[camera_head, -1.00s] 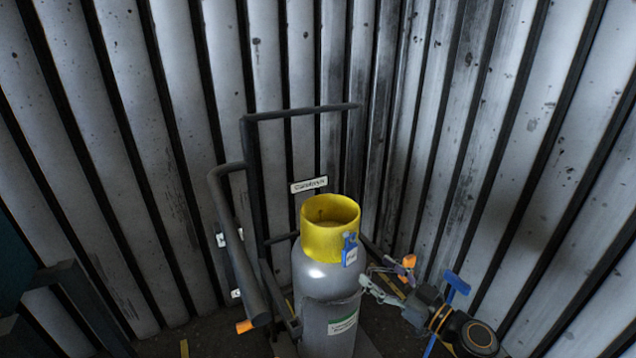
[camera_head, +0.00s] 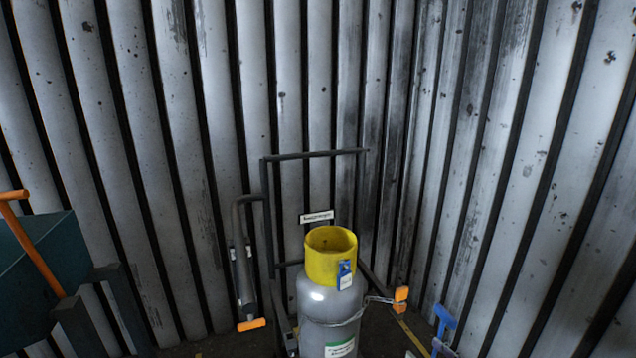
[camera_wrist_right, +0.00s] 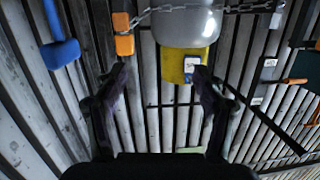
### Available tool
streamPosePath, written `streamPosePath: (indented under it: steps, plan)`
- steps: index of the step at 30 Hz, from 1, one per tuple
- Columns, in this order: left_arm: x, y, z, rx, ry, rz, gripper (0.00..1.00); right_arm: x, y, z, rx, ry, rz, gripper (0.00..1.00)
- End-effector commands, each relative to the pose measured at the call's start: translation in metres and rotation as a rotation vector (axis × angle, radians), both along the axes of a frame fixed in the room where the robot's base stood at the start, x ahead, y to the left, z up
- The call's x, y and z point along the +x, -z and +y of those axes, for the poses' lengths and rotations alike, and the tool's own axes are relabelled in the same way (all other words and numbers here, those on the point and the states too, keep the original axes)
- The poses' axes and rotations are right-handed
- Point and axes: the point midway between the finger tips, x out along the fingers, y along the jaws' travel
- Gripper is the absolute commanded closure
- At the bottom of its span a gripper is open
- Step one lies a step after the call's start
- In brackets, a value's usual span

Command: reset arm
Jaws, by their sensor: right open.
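My right gripper (camera_wrist_right: 158,72) shows in the right wrist view, open, with its two dark fingers apart and nothing between them. It does not show clearly in the head view. A grey gas cylinder with a yellow collar (camera_head: 330,257) stands in the lower middle of the head view; it also shows upside down in the right wrist view (camera_wrist_right: 183,65), beyond the fingertips. A blue tag (camera_head: 345,274) hangs on the collar. A chain runs around the cylinder to an orange block (camera_head: 401,295). My left gripper is not in view.
A dark hand-truck frame (camera_head: 315,154) stands behind the cylinder, with an orange-tipped handle (camera_head: 252,324) at left. A blue T-shaped handle (camera_head: 444,320) is at lower right. A dark green bin (camera_head: 50,250) with an orange bar is at left. Corrugated walls (camera_head: 520,150) close the corner.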

Motion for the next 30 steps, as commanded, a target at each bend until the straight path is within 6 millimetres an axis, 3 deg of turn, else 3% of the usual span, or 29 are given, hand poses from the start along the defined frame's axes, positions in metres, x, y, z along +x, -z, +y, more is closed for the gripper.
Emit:
streamPosePath:
  steps: [5,8,10,14,16,18,22,25,27,30]
  plan:
    - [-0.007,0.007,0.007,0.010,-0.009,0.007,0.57,-0.014,0.049,-0.034,-0.043,0.114,0.175,0.29]
    - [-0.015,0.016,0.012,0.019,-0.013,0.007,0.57,-0.036,0.089,-0.054,-0.074,0.188,0.301,0.29]
    - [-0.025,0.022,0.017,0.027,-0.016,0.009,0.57,-0.062,0.120,-0.067,-0.103,0.244,0.413,0.29]
    - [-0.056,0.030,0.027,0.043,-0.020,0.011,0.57,-0.146,0.183,-0.081,-0.175,0.344,0.668,0.29]
    - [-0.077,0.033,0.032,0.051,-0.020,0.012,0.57,-0.204,0.210,-0.078,-0.219,0.379,0.805,0.29]
    - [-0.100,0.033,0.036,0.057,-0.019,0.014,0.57,-0.263,0.229,-0.070,-0.262,0.395,0.929,0.29]
    - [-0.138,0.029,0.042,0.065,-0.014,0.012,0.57,-0.358,0.246,-0.046,-0.329,0.392,1.108,0.29]
    - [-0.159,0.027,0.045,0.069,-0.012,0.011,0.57,-0.408,0.249,-0.030,-0.364,0.374,1.195,0.29]
    - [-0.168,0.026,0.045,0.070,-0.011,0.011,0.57,-0.429,0.250,-0.023,-0.381,0.364,1.230,0.29]
    - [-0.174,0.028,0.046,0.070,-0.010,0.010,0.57,-0.442,0.252,-0.018,-0.391,0.357,1.252,0.29]
